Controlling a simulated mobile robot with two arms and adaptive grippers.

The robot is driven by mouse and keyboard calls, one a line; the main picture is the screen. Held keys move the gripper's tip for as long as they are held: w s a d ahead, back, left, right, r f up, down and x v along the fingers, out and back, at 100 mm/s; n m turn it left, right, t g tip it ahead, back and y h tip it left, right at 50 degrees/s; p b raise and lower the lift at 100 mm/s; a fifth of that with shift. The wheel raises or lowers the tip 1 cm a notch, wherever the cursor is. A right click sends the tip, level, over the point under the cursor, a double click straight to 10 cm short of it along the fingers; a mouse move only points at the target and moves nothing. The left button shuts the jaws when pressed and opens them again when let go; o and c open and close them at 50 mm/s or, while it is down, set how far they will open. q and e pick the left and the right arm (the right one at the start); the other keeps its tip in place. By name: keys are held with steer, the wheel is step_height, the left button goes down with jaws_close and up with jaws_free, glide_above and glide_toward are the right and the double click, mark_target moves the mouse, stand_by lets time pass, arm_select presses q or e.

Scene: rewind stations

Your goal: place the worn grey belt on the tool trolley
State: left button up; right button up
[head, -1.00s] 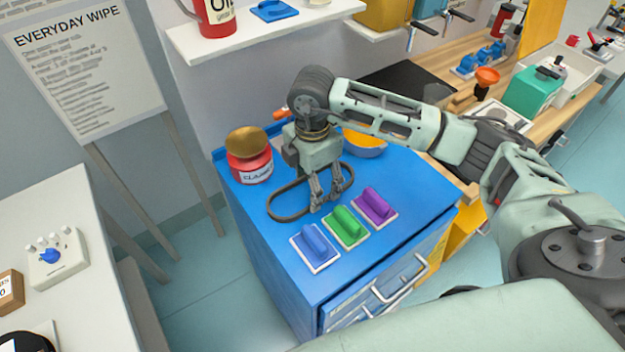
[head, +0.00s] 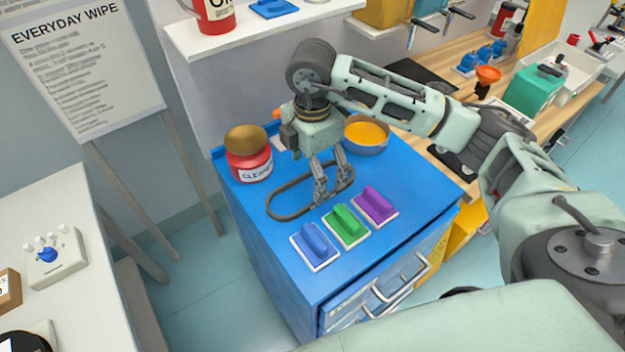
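The worn grey belt (head: 284,217) is a dark, long loop lying on the blue top of the tool trolley (head: 409,177). My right gripper (head: 333,195) comes in from the right and points down over the right part of the belt. Its two fingers are apart, with the tips close to the belt's near strand. I cannot tell whether they touch it. My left gripper is not in view.
A red jar with a brown lid (head: 248,155) and a bowl with orange contents (head: 366,135) stand behind the belt. Blue (head: 315,243), green (head: 345,226) and purple (head: 374,206) handled blocks line the front. A shelf (head: 260,31) hangs above.

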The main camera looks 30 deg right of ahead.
step_height(320, 180, up, 8)
steer(key=b, duration=0.1)
steer(key=shift+r, duration=0.15)
stand_by(0.4)
